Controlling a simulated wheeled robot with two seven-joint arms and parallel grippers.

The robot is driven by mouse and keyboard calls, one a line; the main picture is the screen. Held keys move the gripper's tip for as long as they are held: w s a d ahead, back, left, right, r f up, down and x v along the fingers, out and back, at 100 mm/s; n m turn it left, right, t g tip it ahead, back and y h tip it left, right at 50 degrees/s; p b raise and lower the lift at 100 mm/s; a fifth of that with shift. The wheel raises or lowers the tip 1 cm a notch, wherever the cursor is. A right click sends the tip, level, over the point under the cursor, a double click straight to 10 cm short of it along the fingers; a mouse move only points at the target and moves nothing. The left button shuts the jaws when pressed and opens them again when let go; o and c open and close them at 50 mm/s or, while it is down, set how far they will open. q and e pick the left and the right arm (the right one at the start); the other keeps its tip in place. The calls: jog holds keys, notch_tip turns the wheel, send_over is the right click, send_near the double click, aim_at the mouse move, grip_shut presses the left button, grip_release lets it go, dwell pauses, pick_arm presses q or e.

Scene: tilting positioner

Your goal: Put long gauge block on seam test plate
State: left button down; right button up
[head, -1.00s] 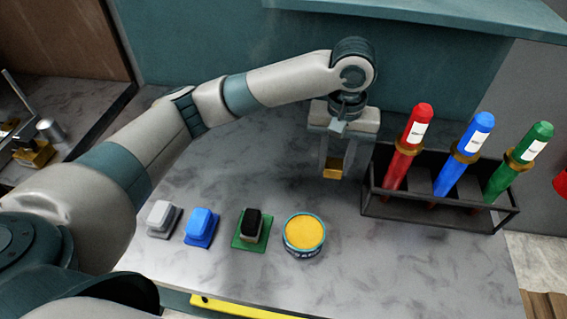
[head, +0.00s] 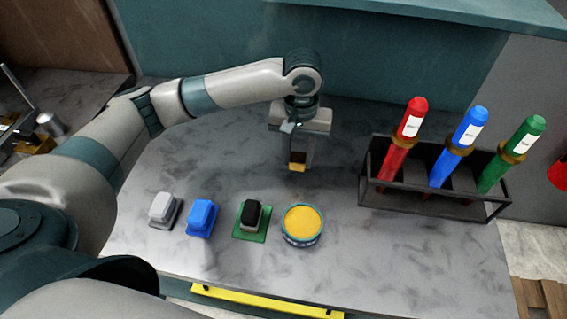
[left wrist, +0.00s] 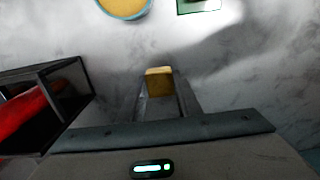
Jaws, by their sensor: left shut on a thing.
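My left gripper (head: 299,160) is shut on a small gold-yellow block (head: 297,168), which I take for the long gauge block. It holds the block between its fingertips, behind the round yellow tin, seemingly above the counter. In the left wrist view the block (left wrist: 159,80) shows between the two fingers, with only its end face and part of its side visible. I cannot surely identify the seam test plate; a fixture with gold and grey parts (head: 36,143) at the far left is partly cut off. My right gripper is not in view.
A tin (head: 302,224), a black block on a green plate (head: 243,235), a blue item (head: 202,217) and a grey item (head: 163,209) line the counter front. A black rack (head: 430,206) with red, blue and green tubes stands right. The counter's middle left is clear.

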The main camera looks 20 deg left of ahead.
pick_arm(q)
jog(key=a+f, duration=0.2)
jog(key=a, duration=0.1)
jog(key=shift+a+p, duration=0.2)
jog(key=shift+p, duration=0.1)
jog(key=shift+a+f, duration=0.15)
jog(key=shift+f+p, duration=0.65)
jog(key=shift+f, duration=1.35)
